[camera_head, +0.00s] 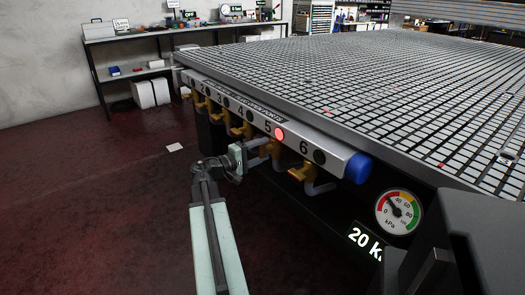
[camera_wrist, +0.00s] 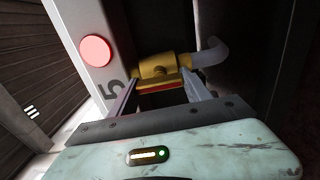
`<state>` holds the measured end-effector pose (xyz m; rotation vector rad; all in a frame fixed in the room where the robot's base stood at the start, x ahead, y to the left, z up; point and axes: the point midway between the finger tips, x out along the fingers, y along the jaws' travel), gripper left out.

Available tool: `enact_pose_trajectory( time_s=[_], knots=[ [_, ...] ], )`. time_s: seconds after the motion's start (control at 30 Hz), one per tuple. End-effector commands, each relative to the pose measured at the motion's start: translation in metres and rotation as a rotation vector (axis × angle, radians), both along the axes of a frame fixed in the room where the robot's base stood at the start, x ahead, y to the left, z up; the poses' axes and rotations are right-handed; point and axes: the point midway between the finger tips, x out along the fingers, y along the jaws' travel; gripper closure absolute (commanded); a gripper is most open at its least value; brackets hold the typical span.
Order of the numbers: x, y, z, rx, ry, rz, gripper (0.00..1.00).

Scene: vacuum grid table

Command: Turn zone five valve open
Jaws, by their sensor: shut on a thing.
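The zone five valve (camera_head: 275,150) is a yellow fitting under the rail label 5 on the table's side. In the wrist view its yellow body (camera_wrist: 158,66) joins a grey curved pipe, with the number 5 and a round red light (camera_wrist: 96,50) to its left. My gripper (camera_head: 254,150) reaches the valve from the front left. In the wrist view my gripper (camera_wrist: 160,92) has one finger on each side of the valve's handle (camera_wrist: 158,86), shut on it. The handle is partly hidden between the fingers, so its exact angle is hard to tell.
The number 5 light (camera_head: 280,134) glows red; the other indicators look dark. The zone six valve (camera_head: 302,171) is close on the right, and more yellow valves line the left. A blue end cap (camera_head: 357,168) and a pressure gauge (camera_head: 398,212) are farther right. Open floor lies left.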

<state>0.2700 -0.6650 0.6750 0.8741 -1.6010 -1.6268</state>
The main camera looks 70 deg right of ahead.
Motion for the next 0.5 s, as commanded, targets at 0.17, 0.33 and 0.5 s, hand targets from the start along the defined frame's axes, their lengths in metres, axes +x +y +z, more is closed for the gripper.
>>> enact_pose_trajectory(
  time_s=[0.17,0.33,0.5],
  knots=[
    [-0.0016,0.0011,-0.0014,0.003,-0.003,-0.005,0.84],
    [-0.0014,0.0009,-0.0012,0.002,-0.002,-0.004,0.22],
    [-0.001,0.0004,-0.0007,0.001,-0.002,-0.002,0.22]
  ],
)
